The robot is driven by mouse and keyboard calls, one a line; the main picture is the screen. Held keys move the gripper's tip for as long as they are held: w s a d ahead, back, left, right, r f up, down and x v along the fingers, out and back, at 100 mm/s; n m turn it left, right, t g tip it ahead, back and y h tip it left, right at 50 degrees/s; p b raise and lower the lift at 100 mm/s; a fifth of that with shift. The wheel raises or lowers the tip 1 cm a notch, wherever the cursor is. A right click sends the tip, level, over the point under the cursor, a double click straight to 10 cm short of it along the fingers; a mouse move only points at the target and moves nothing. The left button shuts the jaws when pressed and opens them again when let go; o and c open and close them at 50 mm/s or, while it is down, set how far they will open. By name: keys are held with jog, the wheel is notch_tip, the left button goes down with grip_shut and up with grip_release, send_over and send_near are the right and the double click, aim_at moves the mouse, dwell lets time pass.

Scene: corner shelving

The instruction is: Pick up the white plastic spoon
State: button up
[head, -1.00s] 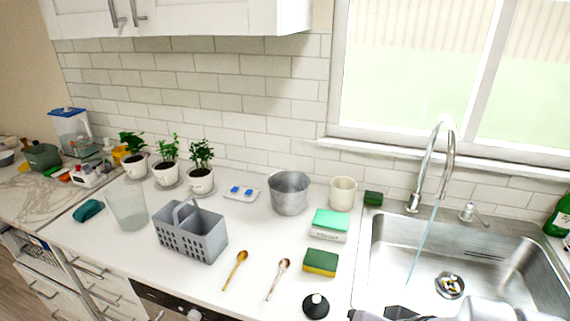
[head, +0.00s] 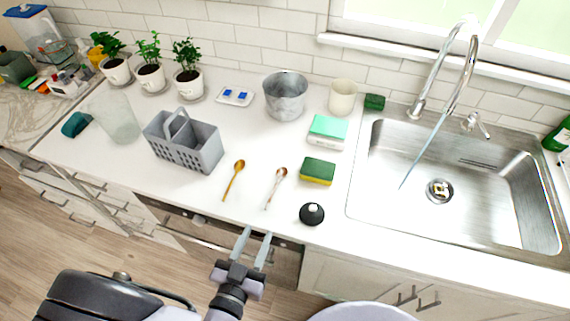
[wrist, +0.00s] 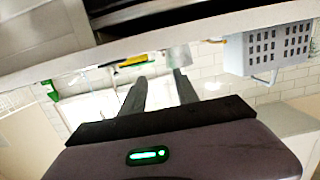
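Two spoons lie on the white counter in the head view. One is golden brown (head: 234,181). The other (head: 276,187) has a brownish bowl and a paler, whitish handle; neither is plainly all white. My gripper (head: 256,234) is open and empty in front of the counter's front edge, below and a little left of the paler spoon, apart from both. In the wrist view my gripper (wrist: 158,78) shows two parted fingers with nothing between them. I cannot make out a spoon clearly there.
A grey caddy (head: 207,157) stands left of the spoons. A green-yellow sponge (head: 318,171) and a black round stopper (head: 312,214) lie to their right, with the sink (head: 470,228) beyond. An open drawer (head: 215,228) is below the counter. Counter around the spoons is clear.

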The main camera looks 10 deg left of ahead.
jog(key=b, duration=0.2)
send_near(274, 188)
jog(key=w, duration=0.1)
jog(key=w+d, duration=0.1)
jog(key=w, duration=0.3)
jog(key=w+f, duration=0.1)
jog(key=w, duration=0.2)
jog(key=shift+w+a+b, duration=0.15)
jog(key=shift+w+b, duration=0.15)
jog(key=shift+b, duration=0.05)
jog(key=shift+s, duration=0.1)
grip_shut()
